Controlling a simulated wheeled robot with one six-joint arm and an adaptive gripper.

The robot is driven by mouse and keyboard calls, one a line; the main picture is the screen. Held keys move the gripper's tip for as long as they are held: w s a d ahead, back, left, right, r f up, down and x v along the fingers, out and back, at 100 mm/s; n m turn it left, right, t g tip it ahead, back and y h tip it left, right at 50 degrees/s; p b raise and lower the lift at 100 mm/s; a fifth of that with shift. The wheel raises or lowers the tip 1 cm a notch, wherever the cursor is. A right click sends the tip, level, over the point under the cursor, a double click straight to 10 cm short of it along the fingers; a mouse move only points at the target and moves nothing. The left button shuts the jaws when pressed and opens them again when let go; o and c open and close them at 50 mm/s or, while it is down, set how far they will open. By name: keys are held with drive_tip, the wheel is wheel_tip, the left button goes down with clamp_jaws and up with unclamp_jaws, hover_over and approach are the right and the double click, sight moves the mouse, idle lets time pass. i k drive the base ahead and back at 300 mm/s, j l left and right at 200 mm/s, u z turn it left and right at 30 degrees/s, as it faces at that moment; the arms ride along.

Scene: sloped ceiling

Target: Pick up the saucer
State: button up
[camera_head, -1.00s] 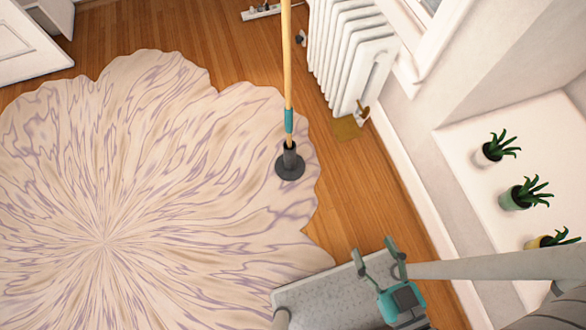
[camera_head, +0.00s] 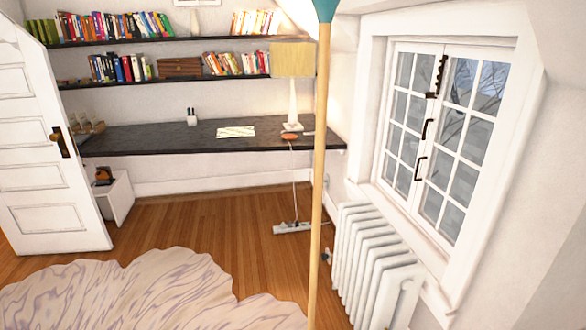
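I cannot make out a saucer for sure in the head view. A small flat orange thing (camera_head: 290,136) lies on the dark desk (camera_head: 165,137) near the lamp's foot, too small to tell what it is. My gripper is out of view.
A tall wooden pole (camera_head: 318,190) with a teal top stands close in front. A white radiator (camera_head: 366,262) and a window (camera_head: 435,130) are at right, an open white door (camera_head: 45,150) at left. A pale rug (camera_head: 150,293) lies in front; wood floor beyond is mostly clear.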

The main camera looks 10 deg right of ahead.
sight(289, 137)
drive_tip(key=i+j+u, duration=0.2)
drive_tip(key=u, duration=0.2)
drive_tip(key=i+j+u, duration=0.25)
drive_tip(key=u, duration=0.15)
drive_tip(key=i+j+u, duration=0.15)
drive_tip(key=u, duration=0.3)
drive_tip(key=i+u, duration=0.4)
drive_tip(key=i+j+u, duration=0.2)
drive_tip(key=i, duration=0.45)
drive_tip(key=i+l+z, duration=0.1)
drive_tip(key=i+z, duration=0.35)
drive_tip(key=z, duration=0.25)
drive_tip(key=i+z, duration=0.3)
drive_tip(key=i+l+z, duration=0.15)
drive_tip(key=i+z, duration=0.25)
drive_tip(key=i, duration=0.2)
drive_tip(key=i+z, duration=0.65)
drive_tip(key=i, duration=0.45)
drive_tip(key=i+z, duration=0.15)
drive_tip(key=i, duration=0.45)
drive_tip(key=i+j+z, duration=0.2)
drive_tip(key=i, duration=0.45)
drive_tip(key=i+l, duration=0.2)
drive_tip(key=i, duration=0.15)
drive_tip(key=i+l+z, duration=0.1)
drive_tip(key=i+l, duration=0.15)
drive_tip(key=i, duration=0.15)
drive_tip(key=i+l, duration=0.2)
drive_tip(key=i, duration=0.15)
